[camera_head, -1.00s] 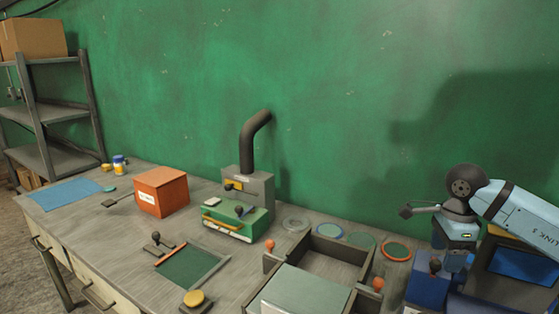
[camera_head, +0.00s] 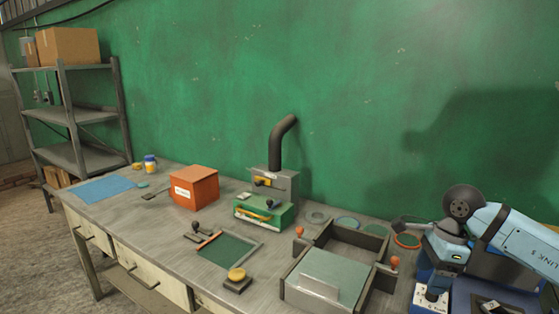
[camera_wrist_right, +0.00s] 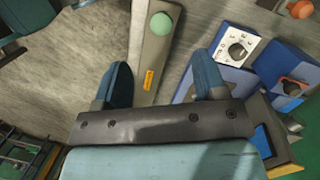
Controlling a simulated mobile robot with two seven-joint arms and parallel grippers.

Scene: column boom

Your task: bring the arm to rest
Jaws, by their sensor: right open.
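My right arm comes in from the right in the head view, and its gripper (camera_head: 447,258) hangs low over the right end of the bench, by some blue boxes. Its fingertips are hard to make out there. In the right wrist view the two blue fingers (camera_wrist_right: 160,80) stand wide apart with nothing held. A grey bar with a green ball knob (camera_wrist_right: 160,24) lies beyond and between them; I cannot tell the exact gap. My left gripper is not in view.
The bench (camera_head: 130,215) runs along a green wall. Blue boxes (camera_wrist_right: 282,65) stand close to the right finger's side. A grey tray frame with orange knobs (camera_head: 395,262), an orange box (camera_head: 196,190) and a green machine (camera_head: 265,210) stand further left. The air above the bench is clear.

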